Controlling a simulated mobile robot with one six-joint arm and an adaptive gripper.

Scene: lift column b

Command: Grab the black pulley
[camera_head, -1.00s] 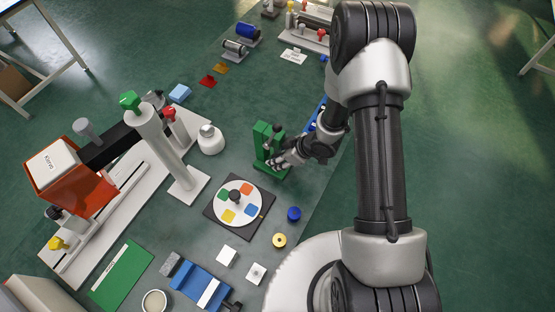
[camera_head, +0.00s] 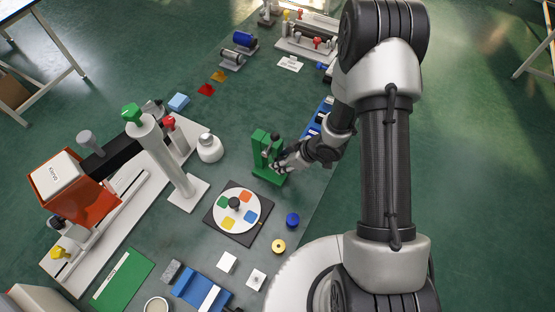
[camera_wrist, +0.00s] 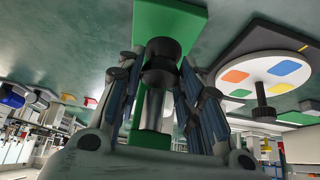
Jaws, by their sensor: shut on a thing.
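The black pulley (camera_wrist: 163,52) shows in the wrist view between my fingers, in line with a silver shaft (camera_wrist: 156,108). My gripper (camera_wrist: 160,76) is shut on it, with a blue-grey finger on each side. The green stand (camera_wrist: 172,16) lies right behind the pulley in that view. In the head view the green stand (camera_head: 260,146) is upright on the mat, and my gripper (camera_head: 276,165) is at its right side. The pulley is too small and dark there to tell apart from the fingers. I cannot tell whether the pulley is clear of the stand.
A white disc (camera_head: 238,221) with coloured patches stands close in front of the stand. A blue cap (camera_head: 292,220) and a yellow ring (camera_head: 278,246) lie nearby.

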